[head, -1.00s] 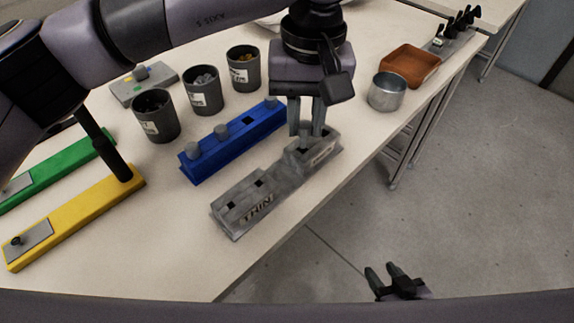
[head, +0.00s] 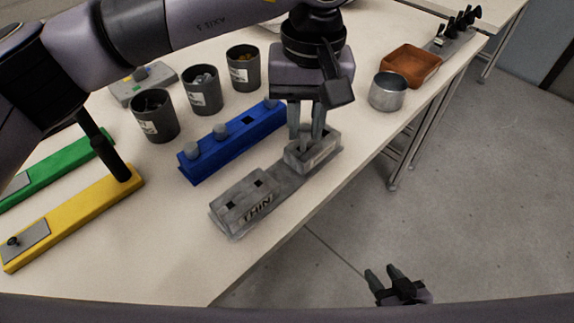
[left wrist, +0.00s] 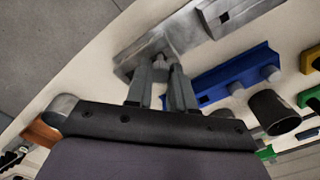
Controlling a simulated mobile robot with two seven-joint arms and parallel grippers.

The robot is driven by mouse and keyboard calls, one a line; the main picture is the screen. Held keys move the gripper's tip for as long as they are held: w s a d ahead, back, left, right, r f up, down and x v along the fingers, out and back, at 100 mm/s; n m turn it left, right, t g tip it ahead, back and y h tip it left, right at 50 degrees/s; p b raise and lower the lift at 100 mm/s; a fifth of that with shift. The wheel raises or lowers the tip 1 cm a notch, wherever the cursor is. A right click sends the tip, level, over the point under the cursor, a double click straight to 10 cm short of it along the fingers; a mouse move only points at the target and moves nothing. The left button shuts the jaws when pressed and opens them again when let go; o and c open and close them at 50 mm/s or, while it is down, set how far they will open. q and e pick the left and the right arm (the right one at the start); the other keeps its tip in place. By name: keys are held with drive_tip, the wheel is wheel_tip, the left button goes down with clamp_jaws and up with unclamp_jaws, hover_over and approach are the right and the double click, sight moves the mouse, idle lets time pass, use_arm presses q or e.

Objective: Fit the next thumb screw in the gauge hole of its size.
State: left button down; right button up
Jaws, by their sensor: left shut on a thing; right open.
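The grey gauge (head: 282,187), marked THIN, lies near the table's front edge with a raised block at each end. The near-left block shows two dark square holes. My left gripper (head: 309,142) points down at the right-hand block, its fingertips at the top of that block. It is shut on a small grey thumb screw (left wrist: 161,63), mostly hidden between the fingers. Whether the screw is in a hole I cannot tell. The blue rack (head: 235,143) behind holds grey knobbed screws and has one open square hole. My right gripper (head: 390,279) is open and empty, over the floor.
Three dark labelled cups (head: 203,92) stand behind the blue rack. Yellow (head: 75,220) and green (head: 65,172) bars lie at left. A metal can (head: 387,92) and a brown tray (head: 411,65) stand at right. Bare table lies left of the gauge.

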use_arm(q)
drive_tip(key=shift+f+b, duration=0.95)
drive_tip(key=shift+f, duration=0.3)
use_arm(e)
drive_tip(key=shift+f, duration=1)
use_arm(q)
drive_tip(key=c, duration=0.9)
unclamp_jaws()
drive_tip(key=shift+r, duration=0.5)
wheel_tip(320, 180, up, 6)
drive_tip(key=shift+d+r+p, duration=0.1)
drive_tip(key=shift+r+p, duration=0.05)
drive_tip(key=shift+p, duration=0.3)
use_arm(e)
drive_tip(key=r, duration=0.2)
drive_tip(key=a+r, duration=0.1)
drive_tip(key=shift+w+a+r, duration=0.1)
drive_tip(key=shift+w+r, duration=0.15)
drive_tip(key=shift+w, duration=0.15)
